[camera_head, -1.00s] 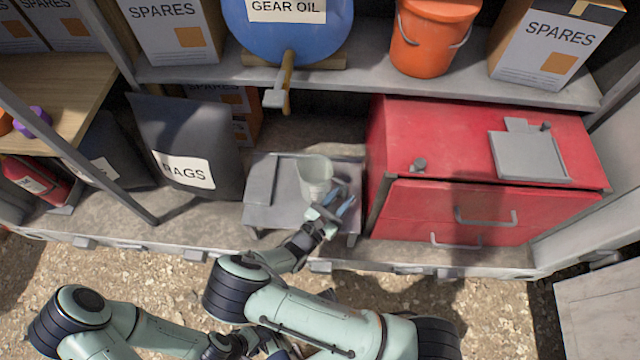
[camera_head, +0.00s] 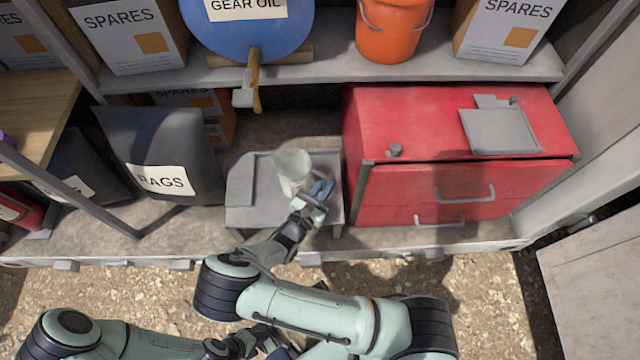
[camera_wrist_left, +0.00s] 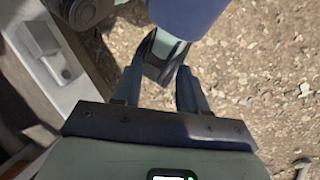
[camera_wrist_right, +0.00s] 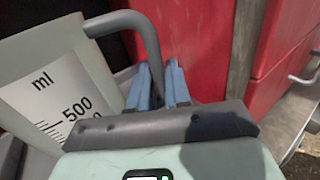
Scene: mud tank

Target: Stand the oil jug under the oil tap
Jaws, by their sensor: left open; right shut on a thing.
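The oil jug (camera_head: 292,170) is a pale, upright, open-topped measuring jug at the small grey stand; whether it touches the stand top is unclear. The oil tap (camera_head: 249,88) sticks out below the blue gear oil drum (camera_head: 240,28), left of the jug in the head view. My right gripper (camera_head: 322,188) is shut on the jug's grey handle (camera_wrist_right: 140,28), right of the jug's body. The jug's scale (camera_wrist_right: 60,100) faces the right wrist view. My left gripper (camera_wrist_left: 155,78) is open and empty over gravel, low in the head view.
The grey stand (camera_head: 238,195) sits on the lower shelf. A red drawer cabinet (camera_head: 400,190) is close on its right, a dark rags bag (camera_head: 150,130) on its left. An orange bucket (camera_head: 390,35) is on the upper shelf.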

